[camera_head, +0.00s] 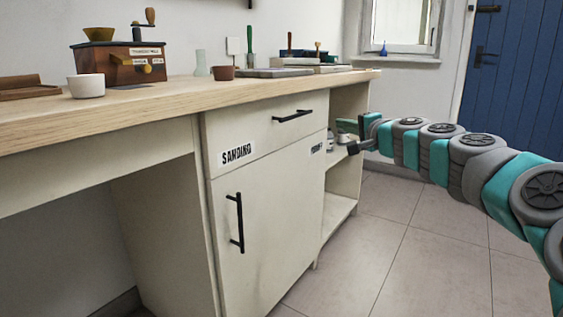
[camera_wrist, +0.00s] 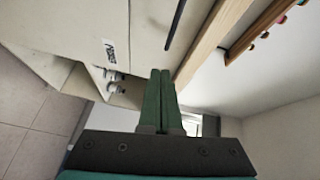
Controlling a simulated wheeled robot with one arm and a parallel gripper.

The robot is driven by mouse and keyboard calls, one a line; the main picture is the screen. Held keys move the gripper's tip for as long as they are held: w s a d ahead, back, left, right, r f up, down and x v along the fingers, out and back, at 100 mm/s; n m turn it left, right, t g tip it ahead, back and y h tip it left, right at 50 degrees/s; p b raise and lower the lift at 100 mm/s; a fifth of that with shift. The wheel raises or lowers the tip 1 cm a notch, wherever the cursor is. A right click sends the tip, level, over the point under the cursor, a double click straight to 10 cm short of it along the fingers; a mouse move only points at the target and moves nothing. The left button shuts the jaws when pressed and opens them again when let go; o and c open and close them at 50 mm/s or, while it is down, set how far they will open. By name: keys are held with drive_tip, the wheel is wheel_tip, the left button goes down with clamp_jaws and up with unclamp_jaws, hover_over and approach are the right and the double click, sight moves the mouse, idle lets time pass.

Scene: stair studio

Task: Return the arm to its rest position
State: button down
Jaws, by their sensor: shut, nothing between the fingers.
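My gripper (camera_head: 350,136) is at the end of my teal and grey arm, which reaches in from the right in the head view. It hangs in the air in front of the open shelves at the cabinet's right end, below the worktop's height. In the wrist view my gripper (camera_wrist: 161,75) shows two green fingers side by side, shut with nothing between them. The wrist picture is rolled, with the cabinet at the upper left.
A wooden worktop (camera_head: 180,95) runs along the left wall above a cream cabinet (camera_head: 262,225) marked "SANDING". A grinder-like wooden box (camera_head: 118,64), a white cup (camera_head: 87,86) and a brown pot (camera_head: 223,73) stand on it. The tiled floor (camera_head: 350,260) is clear. A blue door (camera_head: 515,85) is at right.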

drive_tip(key=s+a+f+n+g+y, duration=0.1)
drive_tip(key=s+a+f+n+g, duration=0.3)
drive_tip(key=s+a, duration=0.4)
drive_tip(key=s+a+f+n+g+y, duration=0.2)
drive_tip(key=s+a+f+n+g, duration=0.15)
drive_tip(key=s+a, duration=0.45)
drive_tip(key=s+f+n+g+h, duration=0.2)
drive_tip(key=s+f+n+g, duration=0.1)
drive_tip(key=s+f, duration=0.55)
drive_tip(key=s+d+f+g+h, duration=0.25)
drive_tip(key=s+d+f, duration=0.3)
drive_tip(key=s, duration=0.45)
drive_tip(key=s+d+f+g+h, duration=0.25)
drive_tip(key=s+d+f, duration=0.3)
drive_tip(key=s, duration=0.45)
drive_tip(key=s+d+f+g+h, duration=0.2)
drive_tip(key=s+d+f+h, duration=0.15)
drive_tip(key=s+f, duration=0.5)
wheel_tip(320, 180, up, 15)
drive_tip(key=s+p, duration=0.1)
drive_tip(key=p, duration=1.2)
drive_tip(key=shift+d+n, duration=0.25)
drive_tip(key=shift+n, duration=0.1)
drive_tip(key=shift+r+y, duration=0.1)
drive_tip(key=shift+y, duration=0.15)
